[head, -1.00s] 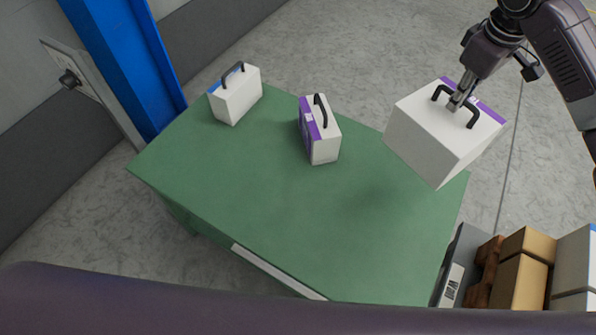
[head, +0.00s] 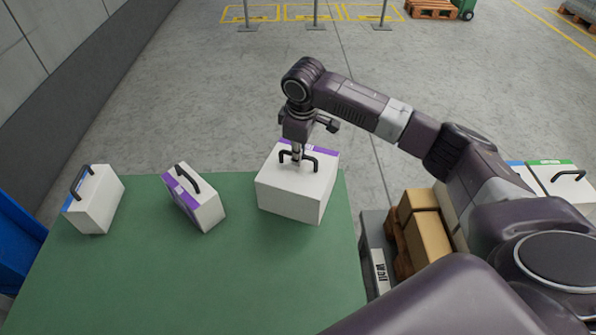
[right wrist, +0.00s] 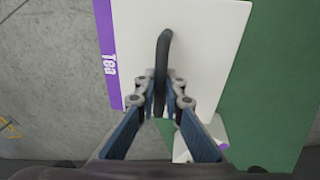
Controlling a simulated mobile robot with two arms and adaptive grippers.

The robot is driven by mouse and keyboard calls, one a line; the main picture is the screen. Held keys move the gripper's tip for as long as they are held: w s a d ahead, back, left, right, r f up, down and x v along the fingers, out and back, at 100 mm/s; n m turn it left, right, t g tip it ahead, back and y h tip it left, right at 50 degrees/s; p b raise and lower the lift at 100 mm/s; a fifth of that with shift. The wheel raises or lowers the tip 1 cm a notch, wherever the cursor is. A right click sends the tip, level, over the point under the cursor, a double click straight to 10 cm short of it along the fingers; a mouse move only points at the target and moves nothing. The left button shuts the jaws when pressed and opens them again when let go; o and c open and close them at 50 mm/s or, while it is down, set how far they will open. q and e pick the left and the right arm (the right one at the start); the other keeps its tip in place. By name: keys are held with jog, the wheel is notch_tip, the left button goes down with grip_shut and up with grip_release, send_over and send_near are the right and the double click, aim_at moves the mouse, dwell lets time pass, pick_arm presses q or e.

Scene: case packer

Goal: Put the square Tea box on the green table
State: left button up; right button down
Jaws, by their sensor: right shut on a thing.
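The square Tea box (head: 291,200) is white with a purple stripe and a black handle. In the head view it is at the far right corner of the green table (head: 200,285), upright; I cannot tell whether its base touches the top. My right gripper (head: 298,158) is above the box and shut on its handle. In the right wrist view the box (right wrist: 205,45) shows "Tea" on its purple stripe, with the fingers (right wrist: 160,92) around the handle. Green tabletop (right wrist: 275,120) shows beside it, grey floor on the other side. My left gripper is not in view.
A narrow purple-striped box (head: 208,212) stands on the table left of the Tea box. A blue-striped box (head: 99,207) stands farther left. The table's front is clear. Brown cartons (head: 430,238) are right of the table. A blue post (head: 14,240) is at the left.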

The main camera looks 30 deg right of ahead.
aim_at(298, 171)
notch_tip(298, 171, down, 6)
jog(key=shift+w+f, duration=0.1)
jog(key=shift+f, duration=0.15)
jog(key=c, duration=2.2)
grip_release()
jog(key=shift+f, duration=0.1)
jog(key=shift+o, duration=0.8)
jog(key=r, duration=0.4)
jog(key=s+r, duration=0.1)
jog(key=r, duration=0.3)
jog(key=s+r, duration=0.1)
jog(key=r, duration=0.3)
jog(key=shift+s+a, duration=0.15)
jog(key=shift+a, duration=0.1)
jog(key=shift+f, duration=0.1)
